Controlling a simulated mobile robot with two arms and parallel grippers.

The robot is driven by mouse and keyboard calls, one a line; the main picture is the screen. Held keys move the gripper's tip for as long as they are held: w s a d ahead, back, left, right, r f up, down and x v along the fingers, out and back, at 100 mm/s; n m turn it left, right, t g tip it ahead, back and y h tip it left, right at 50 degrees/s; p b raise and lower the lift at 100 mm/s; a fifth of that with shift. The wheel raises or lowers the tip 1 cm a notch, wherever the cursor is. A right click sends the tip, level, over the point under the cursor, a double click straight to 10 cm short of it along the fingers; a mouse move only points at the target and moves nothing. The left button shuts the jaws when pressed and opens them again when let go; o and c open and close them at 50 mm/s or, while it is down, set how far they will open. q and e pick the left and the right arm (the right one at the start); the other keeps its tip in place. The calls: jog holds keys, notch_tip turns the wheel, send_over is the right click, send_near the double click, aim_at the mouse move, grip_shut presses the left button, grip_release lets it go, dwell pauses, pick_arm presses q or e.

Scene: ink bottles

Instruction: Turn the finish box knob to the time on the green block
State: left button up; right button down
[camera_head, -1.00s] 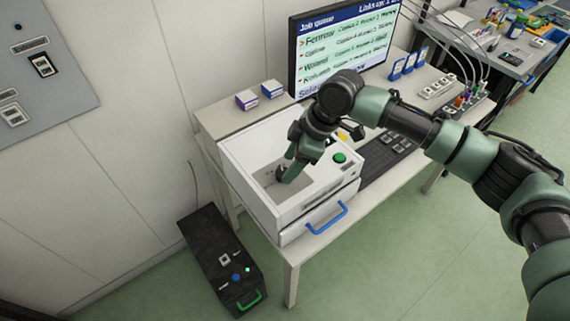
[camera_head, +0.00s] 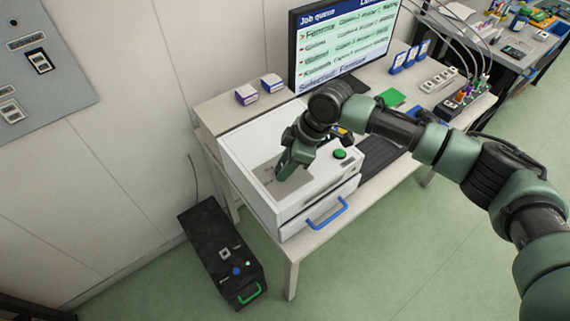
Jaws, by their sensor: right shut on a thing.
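The white finish box (camera_head: 238,160) stands on the left end of the table, with a grey panel (camera_head: 264,166) sunk in its top. A green button (camera_head: 340,154) is on its top right and a blue drawer handle (camera_head: 327,213) on its front. My right gripper (camera_head: 283,175) points down at the grey panel and is shut on the knob. The gripper hides the knob, so its setting cannot be read. A flat green piece, likely the green block (camera_head: 391,97), lies on the table behind my right arm; no time is legible on it. My left gripper is out of view.
A monitor (camera_head: 341,45) with a job queue stands behind the box. Two small purple-and-white boxes (camera_head: 247,95) are at the back left. A dark keyboard (camera_head: 384,152) lies right of the box, partly under my arm. A black case (camera_head: 216,250) is on the floor.

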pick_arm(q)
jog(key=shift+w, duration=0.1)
pick_arm(e)
jog(key=shift+n+g+b, duration=0.3)
jog(key=shift+n+g, duration=0.1)
jog(key=shift+n, duration=0.4)
jog(key=shift+w+f+n+g+b, duration=0.1)
jog(key=shift+n+g+b, duration=0.25)
jog(key=shift+n, duration=0.55)
jog(key=n+b, duration=0.1)
jog(key=n, duration=0.1)
jog(key=n+g+b, duration=0.1)
jog(key=n, duration=0.1)
jog(key=shift+w+a+g+h+b, duration=0.1)
jog(key=shift+a+g+h+b, duration=0.05)
jog(key=shift+g+h+b, duration=0.15)
pick_arm(q)
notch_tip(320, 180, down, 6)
jog(key=b, duration=0.2)
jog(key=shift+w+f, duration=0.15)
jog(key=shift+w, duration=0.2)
pick_arm(e)
jog(key=shift+w+n+g+h, duration=0.1)
jog(key=shift+n+g+h, duration=0.4)
jog(key=shift+n, duration=1.6)
jog(key=c, duration=1)
grip_release()
jog(key=shift+o, duration=0.2)
